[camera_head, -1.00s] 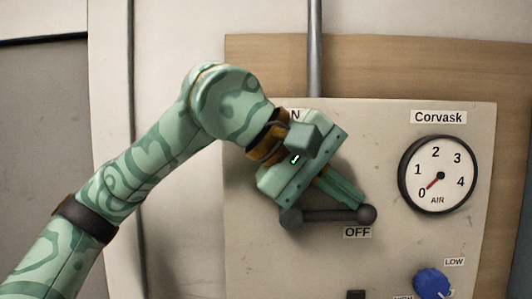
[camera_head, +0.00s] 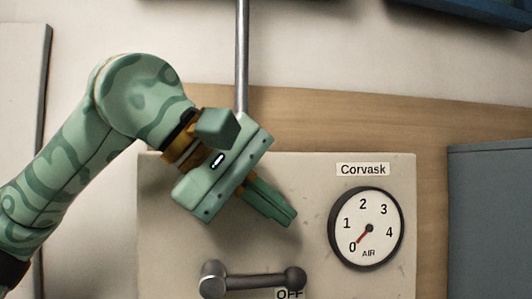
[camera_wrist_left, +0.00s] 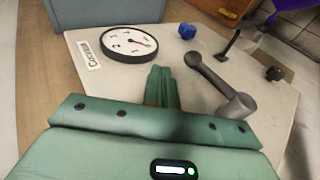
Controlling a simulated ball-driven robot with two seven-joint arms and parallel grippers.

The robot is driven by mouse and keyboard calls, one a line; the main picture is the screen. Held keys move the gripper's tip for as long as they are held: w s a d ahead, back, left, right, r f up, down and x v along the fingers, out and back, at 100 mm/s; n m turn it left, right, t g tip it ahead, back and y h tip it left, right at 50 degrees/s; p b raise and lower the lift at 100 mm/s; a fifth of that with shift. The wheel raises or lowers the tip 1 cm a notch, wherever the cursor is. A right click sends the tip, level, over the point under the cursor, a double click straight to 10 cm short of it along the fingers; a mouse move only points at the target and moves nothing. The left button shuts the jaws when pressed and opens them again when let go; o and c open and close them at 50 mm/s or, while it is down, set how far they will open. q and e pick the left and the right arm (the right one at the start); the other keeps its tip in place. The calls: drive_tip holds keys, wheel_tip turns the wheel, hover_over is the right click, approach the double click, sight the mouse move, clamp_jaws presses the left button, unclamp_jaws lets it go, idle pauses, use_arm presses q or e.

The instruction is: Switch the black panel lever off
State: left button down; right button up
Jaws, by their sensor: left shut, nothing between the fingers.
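The dark grey lever (camera_head: 255,281) is on the cream panel (camera_head: 170,270) in the head view. Its arm lies about level, pointing right, with its knob end at the OFF label (camera_head: 289,295). In the left wrist view the lever (camera_wrist_left: 208,78) lies to the right of my fingers. My left gripper (camera_head: 280,215) is shut and empty, above the lever and apart from it, with its fingers pointing down and right. It also shows in the left wrist view (camera_wrist_left: 161,80). My right gripper is not in view.
An air gauge (camera_head: 366,228) reads about 0 on the panel's right side, under the Corvask label (camera_head: 363,169). In the left wrist view a blue knob (camera_wrist_left: 187,31) and a small black lever (camera_wrist_left: 230,44) stand farther along the panel. A metal pipe (camera_head: 242,60) rises behind the panel.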

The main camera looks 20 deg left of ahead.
use_arm(q)
drive_tip(key=r, duration=0.4)
drive_tip(key=shift+s+d, duration=0.2)
drive_tip(key=shift+d, duration=0.05)
drive_tip(key=shift+s+d+r, duration=0.1)
drive_tip(key=shift+s+r, duration=0.2)
drive_tip(key=shift+r, duration=0.35)
drive_tip(key=shift+s+d+r, duration=0.1)
drive_tip(key=shift+s+r, duration=0.25)
drive_tip(key=shift+r, duration=0.25)
drive_tip(key=shift+s+r, duration=0.3)
drive_tip(key=shift+r, duration=0.35)
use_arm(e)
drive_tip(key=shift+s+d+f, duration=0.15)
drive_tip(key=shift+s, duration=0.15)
